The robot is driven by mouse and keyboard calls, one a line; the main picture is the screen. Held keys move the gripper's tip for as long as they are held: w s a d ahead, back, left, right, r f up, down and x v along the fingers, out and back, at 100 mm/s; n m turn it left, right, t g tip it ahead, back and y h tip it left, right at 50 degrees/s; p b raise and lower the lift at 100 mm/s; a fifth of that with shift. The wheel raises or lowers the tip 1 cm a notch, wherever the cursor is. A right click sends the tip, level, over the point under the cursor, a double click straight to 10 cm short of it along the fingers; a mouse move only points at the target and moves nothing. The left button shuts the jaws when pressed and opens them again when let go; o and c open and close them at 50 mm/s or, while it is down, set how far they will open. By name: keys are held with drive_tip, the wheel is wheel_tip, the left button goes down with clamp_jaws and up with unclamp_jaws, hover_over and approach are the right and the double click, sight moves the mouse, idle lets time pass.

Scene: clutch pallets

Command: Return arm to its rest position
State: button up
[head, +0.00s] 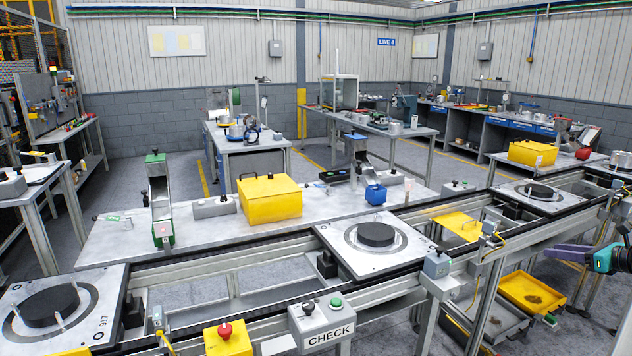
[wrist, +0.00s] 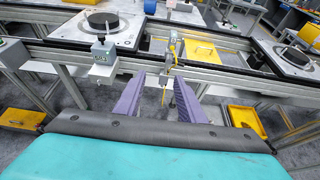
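My gripper (head: 556,252) is at the right edge of the head view, with purple fingers and a teal body. It is in the air in front of the conveyor line, and most of my arm is out of frame. In the wrist view my gripper (wrist: 161,80) shows two purple fingers apart with nothing held between them. A pallet (head: 340,249) with a black clutch disc (head: 376,234) sits on the conveyor, left of my gripper. Another pallet (head: 548,207) with a dark disc (head: 538,191) is farther back.
The conveyor rail (head: 428,213) runs behind my gripper. A grey CHECK button box (head: 322,323) stands at the front. A yellow tray (head: 531,293) is low, below my gripper. A yellow box (head: 270,199) stands on the bench, and a third pallet (head: 98,330) is front left.

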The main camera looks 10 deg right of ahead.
drive_tip(key=w+a+f+n+g+y, duration=0.1)
drive_tip(key=w+a+f+n+g, duration=0.15)
drive_tip(key=a+f, duration=0.9)
drive_tip(key=w+a+f+n+g+y, duration=0.15)
drive_tip(key=w+a+f+n, duration=0.25)
drive_tip(key=a+f, duration=0.7)
drive_tip(key=s+a+f+n+g, duration=0.2)
drive_tip(key=a+f+n+g, duration=0.15)
drive_tip(key=a+f, duration=0.6)
drive_tip(key=s+a+f+n+g, duration=0.2)
drive_tip(key=s+a+f+n, duration=0.15)
drive_tip(key=a+f, duration=0.65)
drive_tip(key=s+a+f+n+g+h, duration=0.1)
drive_tip(key=s+a+f+n+g, duration=0.2)
drive_tip(key=s+a+f+n, duration=0.45)
drive_tip(key=s+a+f+n+g+h, duration=0.1)
drive_tip(key=s+a+f+n+g, duration=0.3)
drive_tip(key=s+a, duration=0.6)
drive_tip(key=s+a+f+n+g+h, duration=0.1)
drive_tip(key=s+a+f+n+h, duration=0.1)
drive_tip(key=s, duration=0.6)
drive_tip(key=s+a+f+n+g+h, duration=0.1)
drive_tip(key=s+a+f+n, duration=0.3)
drive_tip(key=s, duration=0.5)
drive_tip(key=shift+s+a+f+n+h, duration=0.15)
drive_tip(key=shift+s+a+n+h, duration=0.3)
drive_tip(key=shift+n, duration=0.75)
drive_tip(key=shift+w+g, duration=0.15)
drive_tip(key=shift+g, duration=0.1)
